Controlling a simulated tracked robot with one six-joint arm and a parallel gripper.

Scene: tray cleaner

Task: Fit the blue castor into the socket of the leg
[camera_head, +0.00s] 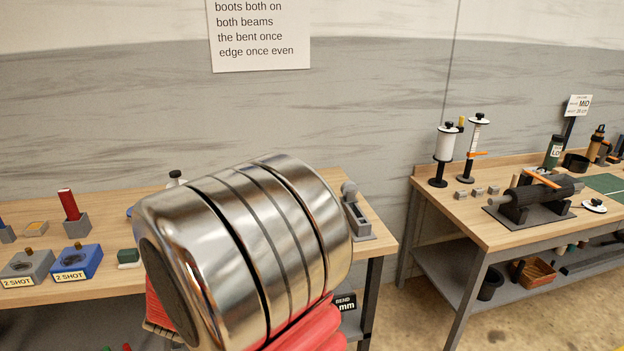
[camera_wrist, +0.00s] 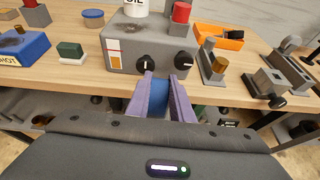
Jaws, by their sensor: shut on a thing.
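My gripper (camera_wrist: 158,88) shows in the wrist view, its two purple fingers pointing away from the wrist at the front edge of a wooden bench. The fingers are shut on a blue piece (camera_wrist: 157,101), which looks like the blue castor. Only a blue patch of it shows between the fingers; the rest is hidden. The piece appears just in front of a grey box with two black knobs; I cannot tell whether they touch. I cannot pick out the leg or its socket in either view. In the head view my own arm hides the gripper and the castor.
The wooden bench (camera_wrist: 77,94) carries the grey box (camera_wrist: 130,44), a blue block (camera_wrist: 22,47), a green block (camera_wrist: 71,50), an orange tray (camera_wrist: 219,37) and grey fixtures at right. A second bench (camera_head: 487,229) stands right in the head view, with floor between.

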